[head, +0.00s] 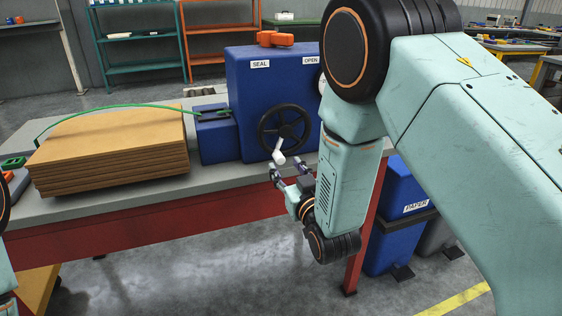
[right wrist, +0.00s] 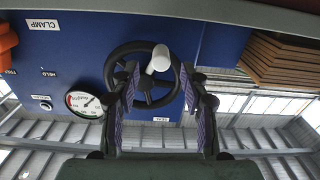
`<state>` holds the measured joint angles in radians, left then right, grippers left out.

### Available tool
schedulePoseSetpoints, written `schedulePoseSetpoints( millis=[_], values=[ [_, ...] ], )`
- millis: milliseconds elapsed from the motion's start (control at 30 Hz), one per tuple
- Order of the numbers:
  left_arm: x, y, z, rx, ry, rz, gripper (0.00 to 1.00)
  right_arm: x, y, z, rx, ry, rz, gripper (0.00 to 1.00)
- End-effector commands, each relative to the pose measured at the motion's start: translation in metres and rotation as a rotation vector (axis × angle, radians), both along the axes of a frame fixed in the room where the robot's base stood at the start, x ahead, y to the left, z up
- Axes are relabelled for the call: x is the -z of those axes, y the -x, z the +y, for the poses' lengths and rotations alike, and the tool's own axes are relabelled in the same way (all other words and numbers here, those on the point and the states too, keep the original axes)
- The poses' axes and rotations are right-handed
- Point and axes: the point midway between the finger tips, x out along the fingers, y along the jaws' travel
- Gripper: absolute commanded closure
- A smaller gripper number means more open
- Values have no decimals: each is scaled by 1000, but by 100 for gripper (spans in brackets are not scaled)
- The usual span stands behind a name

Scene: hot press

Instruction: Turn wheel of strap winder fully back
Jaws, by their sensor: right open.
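The blue strap winder (head: 250,95) stands on the bench with a black spoked wheel (head: 286,131) on its front. A white handle (head: 279,157) sticks out from the wheel's lower rim. My right gripper (head: 286,171) is just below and in front of the handle. In the right wrist view the open fingers reach either side of the wheel (right wrist: 147,86), with the white handle (right wrist: 159,57) between and beyond the tips. I cannot tell whether a finger touches it. My left gripper is out of view; only bits of my left arm show at the left edge.
A stack of brown boards (head: 110,155) with a green strap (head: 120,107) over it lies left of the winder on the grey bench (head: 90,205). A round gauge (right wrist: 84,103) sits beside the wheel. Blue bins (head: 400,205) stand below right. An orange object (head: 275,39) tops the winder.

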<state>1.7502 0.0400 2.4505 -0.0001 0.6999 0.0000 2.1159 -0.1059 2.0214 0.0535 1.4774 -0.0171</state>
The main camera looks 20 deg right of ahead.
Motion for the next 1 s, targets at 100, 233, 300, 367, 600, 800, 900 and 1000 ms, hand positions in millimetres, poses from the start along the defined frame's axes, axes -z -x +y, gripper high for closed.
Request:
schedulePoseSetpoints(
  millis=[100,233,300,367,600,800,900,1000],
  values=[
    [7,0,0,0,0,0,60,1,-20,0,1,-1,-3,55],
    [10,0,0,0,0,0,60,1,-35,1,0,-1,-1,55],
    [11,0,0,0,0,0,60,1,-41,1,0,0,0,55],
    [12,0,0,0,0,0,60,1,-44,1,0,0,1,55],
    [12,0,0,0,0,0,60,0,-48,1,0,1,1,55],
    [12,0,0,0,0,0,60,0,-48,1,0,1,1,67],
    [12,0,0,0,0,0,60,0,-48,1,0,0,1,75],
    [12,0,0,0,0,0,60,0,-48,1,0,0,1,84]
  ],
)
